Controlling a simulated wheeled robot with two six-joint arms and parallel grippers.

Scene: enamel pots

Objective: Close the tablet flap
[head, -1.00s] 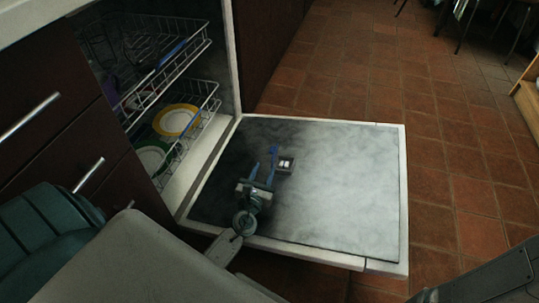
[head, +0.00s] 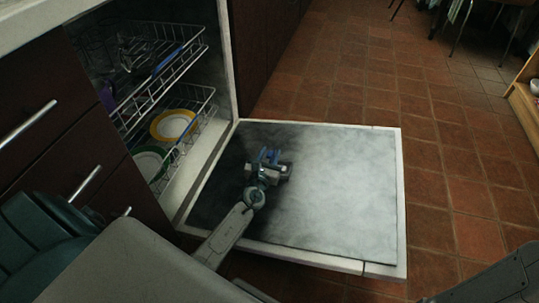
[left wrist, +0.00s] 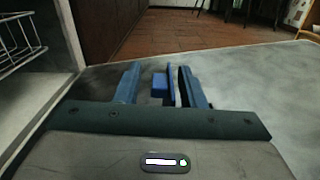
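The open dishwasher door (head: 340,190) lies flat, with a small grey tablet dispenser (head: 284,171) on its inner face. The blue tablet flap stands up from the dispenser; in the left wrist view the flap (left wrist: 160,83) shows between the fingers. My left gripper (head: 268,156) is low over the door at the dispenser, its blue fingers apart on either side of the flap. The gripper (left wrist: 163,84) looks open in the wrist view; I cannot tell whether a finger touches the flap. The gripper hides part of the dispenser. My right gripper is out of view.
The dishwasher racks (head: 165,75) stand pulled into view at the left, with a yellow-rimmed plate (head: 173,125) and a green-rimmed plate (head: 150,162) in the lower one. Dark drawers (head: 50,130) are beside them. The tiled floor (head: 450,170) beyond the door is clear.

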